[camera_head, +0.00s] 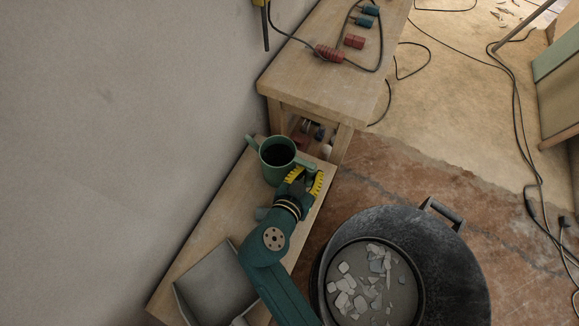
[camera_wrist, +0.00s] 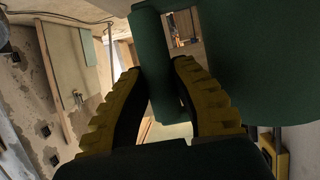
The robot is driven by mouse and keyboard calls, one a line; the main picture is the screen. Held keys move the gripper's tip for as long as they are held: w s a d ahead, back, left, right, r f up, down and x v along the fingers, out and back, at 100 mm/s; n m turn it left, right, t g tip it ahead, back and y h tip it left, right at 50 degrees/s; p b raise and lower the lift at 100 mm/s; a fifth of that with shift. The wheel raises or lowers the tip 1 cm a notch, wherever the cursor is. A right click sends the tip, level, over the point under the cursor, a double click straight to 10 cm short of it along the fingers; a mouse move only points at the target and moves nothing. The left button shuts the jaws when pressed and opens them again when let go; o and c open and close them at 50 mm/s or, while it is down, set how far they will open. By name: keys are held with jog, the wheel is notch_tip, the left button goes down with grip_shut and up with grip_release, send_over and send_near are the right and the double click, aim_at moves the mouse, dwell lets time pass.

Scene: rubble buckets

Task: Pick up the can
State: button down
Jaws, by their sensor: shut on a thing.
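The can (camera_head: 266,167) is green, round and open at the top, with a dark inside and a handle-like part on each side. It is at the far end of the low wooden bench, by the wall; whether it touches the bench is hard to tell. My gripper (camera_head: 304,174) has yellow ridged fingers and is at the can's right side, shut on its handle. In the wrist view the green handle (camera_wrist: 152,60) passes between the fingertips (camera_wrist: 160,72). The can's body (camera_wrist: 250,60) fills the upper right there.
A grey open box (camera_head: 215,283) sits on the bench (camera_head: 205,220) near my arm. A black bucket (camera_head: 455,262) holding pale rubble (camera_head: 360,283) stands on the floor at right. A higher wooden table (camera_head: 308,80) with red and blue connectors stands behind. Cables lie on the floor.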

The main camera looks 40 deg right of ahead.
notch_tip(320, 180, up, 10)
jog(key=p, duration=0.4)
jog(key=shift+r+p, duration=0.15)
jog(key=shift+p, duration=0.2)
